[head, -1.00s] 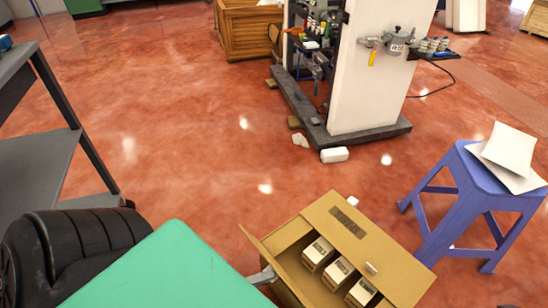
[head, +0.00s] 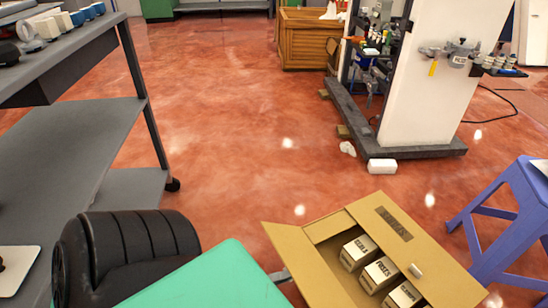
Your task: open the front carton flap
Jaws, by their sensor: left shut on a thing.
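The open tan carton (head: 420,240) stands at the bottom right of the head view. Its front flap (head: 305,258) is on the carton's left side in the picture and leans outward, its broad face showing. My left gripper (head: 281,276) is shut on the outer edge of this flap; the green part in front hides most of the gripper. Several small labelled boxes stand in a row inside the carton, among them one box (head: 358,252). The carton's lower end is cut off by the frame. My right gripper is not in view.
A blue stool (head: 497,215) stands right of the carton. A grey shelf unit (head: 75,140) is at the left. A white pillar (head: 425,95) on a dark base and a wooden crate (head: 308,45) stand at the back. The red floor between is mostly clear.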

